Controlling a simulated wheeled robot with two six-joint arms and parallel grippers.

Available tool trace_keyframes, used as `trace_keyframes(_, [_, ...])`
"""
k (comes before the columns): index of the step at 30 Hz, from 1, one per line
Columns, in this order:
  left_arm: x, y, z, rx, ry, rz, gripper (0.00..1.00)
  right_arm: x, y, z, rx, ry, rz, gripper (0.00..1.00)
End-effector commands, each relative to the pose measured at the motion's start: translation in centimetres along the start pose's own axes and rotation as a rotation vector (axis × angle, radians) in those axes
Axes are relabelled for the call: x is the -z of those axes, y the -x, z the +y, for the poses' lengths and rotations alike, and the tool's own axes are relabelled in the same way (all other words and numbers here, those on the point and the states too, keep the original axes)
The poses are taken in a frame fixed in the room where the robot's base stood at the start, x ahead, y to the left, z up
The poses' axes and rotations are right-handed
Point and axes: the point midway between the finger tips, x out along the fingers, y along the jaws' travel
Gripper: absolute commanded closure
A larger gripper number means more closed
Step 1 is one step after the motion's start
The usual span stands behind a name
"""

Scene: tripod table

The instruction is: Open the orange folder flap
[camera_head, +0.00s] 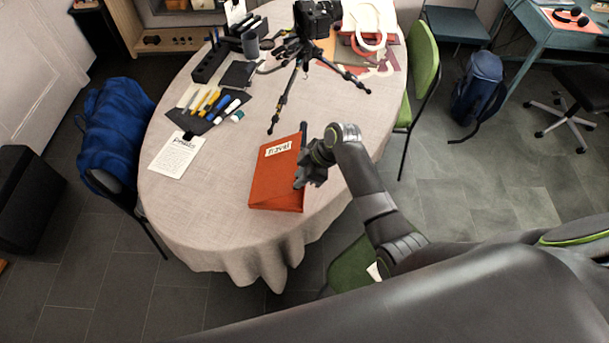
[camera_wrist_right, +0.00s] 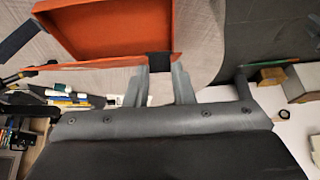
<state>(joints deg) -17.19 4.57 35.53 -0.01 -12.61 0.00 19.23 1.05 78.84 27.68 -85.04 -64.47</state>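The orange folder (camera_head: 273,186) lies on the table's near part, with a white label (camera_head: 278,148) on its top. In the right wrist view the folder (camera_wrist_right: 112,52) fills the upper left; it looks like a shallow orange tray with raised edges. A black tab (camera_wrist_right: 159,65) sits at its near corner. My right gripper (camera_head: 304,181) is at the folder's right edge. In the wrist view its two fingers (camera_wrist_right: 160,82) stand on either side of the black tab and appear to touch it. How far the flap is raised I cannot tell. My left gripper is out of view.
The round table (camera_head: 215,235) has a pale cloth. A camera tripod (camera_head: 300,62) stands behind the folder. Markers (camera_head: 211,104) and a white note (camera_head: 177,155) lie to the left. A green chair (camera_head: 423,62) is at the right. Cloth in front and left of the folder is clear.

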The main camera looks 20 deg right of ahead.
Motion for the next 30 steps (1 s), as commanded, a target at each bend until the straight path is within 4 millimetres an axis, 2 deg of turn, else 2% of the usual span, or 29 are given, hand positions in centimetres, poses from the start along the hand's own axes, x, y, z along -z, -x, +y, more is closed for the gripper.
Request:
trace_keyframes(22, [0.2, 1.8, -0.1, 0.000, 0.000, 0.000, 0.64, 2.9, 1.1, 0.0, 0.001, 0.001, 0.002, 0.83])
trace_keyframes(30, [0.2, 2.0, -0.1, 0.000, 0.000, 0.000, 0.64, 3.3, 1.1, 0.0, 0.000, 0.001, 0.000, 0.83])
